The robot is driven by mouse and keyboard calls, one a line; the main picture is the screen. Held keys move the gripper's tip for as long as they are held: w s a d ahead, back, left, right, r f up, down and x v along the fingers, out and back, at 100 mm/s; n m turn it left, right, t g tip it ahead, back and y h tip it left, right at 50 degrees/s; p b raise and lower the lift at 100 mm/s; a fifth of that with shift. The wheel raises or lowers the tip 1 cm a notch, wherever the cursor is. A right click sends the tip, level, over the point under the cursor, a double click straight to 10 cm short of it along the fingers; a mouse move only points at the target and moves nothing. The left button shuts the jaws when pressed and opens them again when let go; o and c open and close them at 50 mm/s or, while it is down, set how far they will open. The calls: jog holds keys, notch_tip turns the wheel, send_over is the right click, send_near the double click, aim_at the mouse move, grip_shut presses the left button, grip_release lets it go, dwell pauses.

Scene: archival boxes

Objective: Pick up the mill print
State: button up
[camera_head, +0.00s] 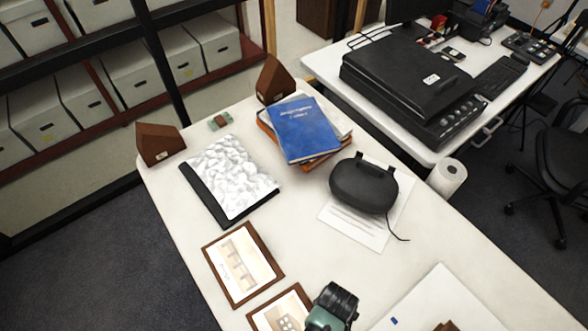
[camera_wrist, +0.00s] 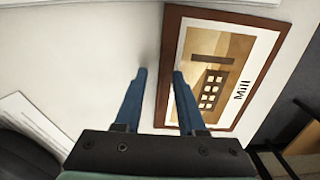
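One finger is over bare table and the other over the picture. I cannot tell whether they touch. In the head view my wrist hides the fingers.
Another framed print (camera_head: 243,264) lies just beyond the mill print. Further back are a crinkled silver-white folder (camera_head: 232,175), a blue book (camera_head: 303,130) on a stack, and a black case (camera_head: 364,186) on paper. A white board (camera_head: 440,300) lies at right.

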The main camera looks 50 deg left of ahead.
jog(key=shift+f, duration=0.4)
grip_shut()
dwell(1.2)
